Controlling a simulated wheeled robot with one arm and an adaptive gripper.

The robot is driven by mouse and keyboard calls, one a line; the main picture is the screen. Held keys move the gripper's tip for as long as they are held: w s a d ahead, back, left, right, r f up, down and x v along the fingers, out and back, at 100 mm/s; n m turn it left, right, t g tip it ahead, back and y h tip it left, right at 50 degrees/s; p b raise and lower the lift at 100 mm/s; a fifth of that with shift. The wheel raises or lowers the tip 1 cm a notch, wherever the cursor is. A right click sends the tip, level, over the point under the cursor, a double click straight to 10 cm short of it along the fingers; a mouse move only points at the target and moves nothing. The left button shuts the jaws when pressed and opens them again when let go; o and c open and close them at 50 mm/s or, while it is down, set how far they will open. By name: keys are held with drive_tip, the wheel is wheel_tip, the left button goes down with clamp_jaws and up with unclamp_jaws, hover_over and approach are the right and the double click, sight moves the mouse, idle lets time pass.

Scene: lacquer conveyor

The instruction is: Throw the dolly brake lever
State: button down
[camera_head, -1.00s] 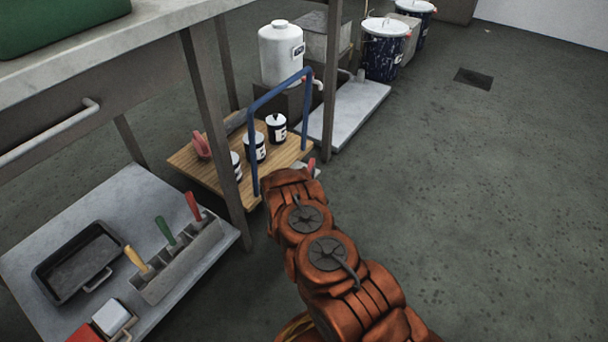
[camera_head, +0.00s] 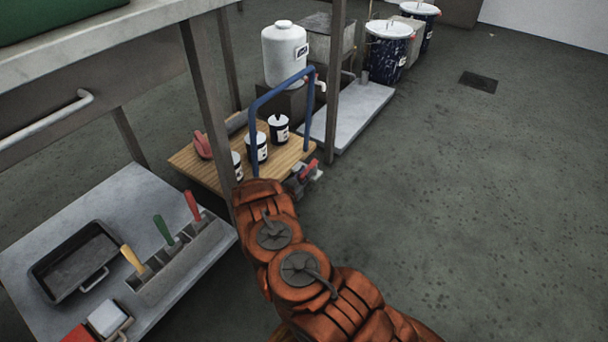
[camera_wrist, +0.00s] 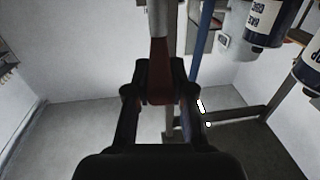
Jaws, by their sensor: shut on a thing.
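The dolly (camera_head: 195,165) is a low wooden platform with a blue push bar (camera_head: 283,90), standing behind a table leg. The brake lever (camera_wrist: 160,85) shows in the wrist view as a dark red grip on a pale shaft that runs to the picture's top. My gripper (camera_wrist: 160,95) is shut around the red grip. In the head view my arm's end (camera_head: 262,195) hides the jaws and the lever's base. A grey fitting with a red piece (camera_head: 308,170) is uncovered at the dolly's right corner, just beyond my arm.
Several dark cans with labels (camera_head: 279,130) stand on the dolly. The steel table leg (camera_head: 213,105) is close left of my arm. A low shelf (camera_head: 140,205) holds a tray and a rack of coloured handles. Floor to the right (camera_head: 450,200) is clear.

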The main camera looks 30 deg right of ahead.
drive_tip(key=shift+r, duration=0.1)
drive_tip(key=c, duration=1)
unclamp_jaws()
drive_tip(key=v, duration=1.2)
